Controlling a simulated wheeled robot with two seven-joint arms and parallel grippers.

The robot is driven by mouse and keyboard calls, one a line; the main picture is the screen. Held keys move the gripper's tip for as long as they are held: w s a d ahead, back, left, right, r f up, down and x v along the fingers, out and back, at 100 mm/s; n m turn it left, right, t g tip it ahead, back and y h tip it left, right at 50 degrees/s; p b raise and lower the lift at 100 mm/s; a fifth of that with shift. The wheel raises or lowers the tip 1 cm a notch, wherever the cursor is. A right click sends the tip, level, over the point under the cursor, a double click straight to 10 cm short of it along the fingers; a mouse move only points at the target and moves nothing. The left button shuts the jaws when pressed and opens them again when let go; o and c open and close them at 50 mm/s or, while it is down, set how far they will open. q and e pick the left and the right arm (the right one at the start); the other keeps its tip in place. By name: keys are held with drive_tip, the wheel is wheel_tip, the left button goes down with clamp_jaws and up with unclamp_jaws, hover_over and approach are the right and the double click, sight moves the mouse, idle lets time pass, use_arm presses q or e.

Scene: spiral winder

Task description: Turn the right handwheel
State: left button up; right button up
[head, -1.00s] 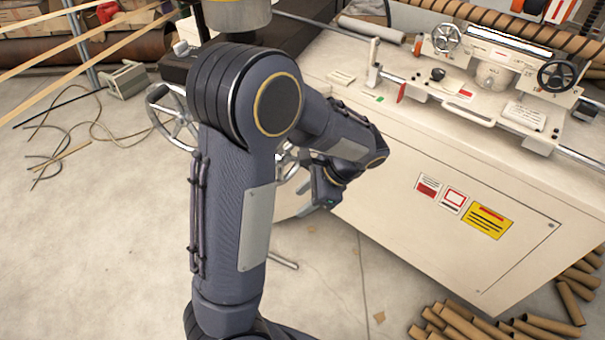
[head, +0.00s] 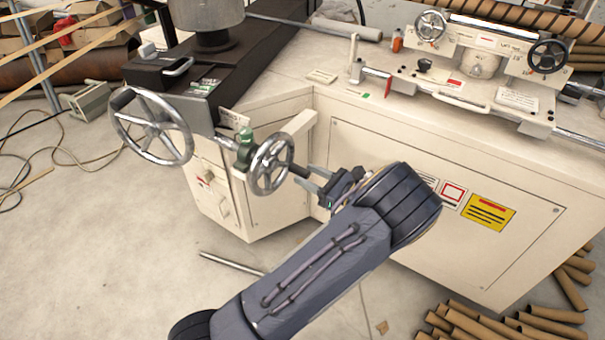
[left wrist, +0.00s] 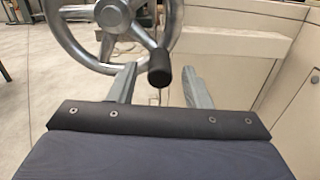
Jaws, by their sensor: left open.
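The right handwheel (head: 253,165) of the pair at the machine's left end is a silver spoked wheel with a black handle (head: 300,170) sticking out toward my gripper. In the left wrist view the wheel (left wrist: 66,38) fills the upper left, and its black handle (left wrist: 159,68) appears between the fingers. My left gripper (head: 314,178) is open, just right of the handle in the head view. Its two grey fingers also show in the left wrist view (left wrist: 160,84). I cannot tell whether they touch the handle. My right gripper is not in view.
A larger silver handwheel (head: 150,150) is further left. A cream machine cabinet (head: 385,140) stands behind the gripper. Two small handwheels (head: 430,26) (head: 547,56) sit on the carriage. A metal rod (head: 232,263) and cardboard tubes (head: 470,322) lie on the floor.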

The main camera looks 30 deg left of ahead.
use_arm(q)
drive_tip(key=shift+w+a, duration=0.1)
drive_tip(key=shift+a, duration=1.1)
clamp_jaws()
